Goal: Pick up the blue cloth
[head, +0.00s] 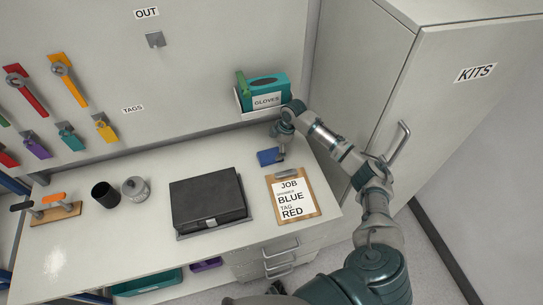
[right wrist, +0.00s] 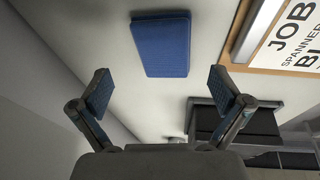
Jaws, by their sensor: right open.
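The blue cloth (head: 267,157) lies folded flat on the bench top, left of the clipboard's upper edge. It also shows in the right wrist view (right wrist: 161,44) as a blue rectangle at the top, beyond the fingertips and roughly centred between them. My right gripper (head: 281,154) is over the bench at the cloth's right side in the head view. In the right wrist view its two fingers (right wrist: 165,92) are wide apart with nothing between them. My left gripper is not in view.
The clipboard (head: 293,198) lies just in front of the cloth. A black case (head: 208,202) is to the left. The gloves box (head: 265,99) hangs on the back wall behind the gripper. The KITS cabinet (head: 450,120) stands at the right. Bare bench lies between case and cloth.

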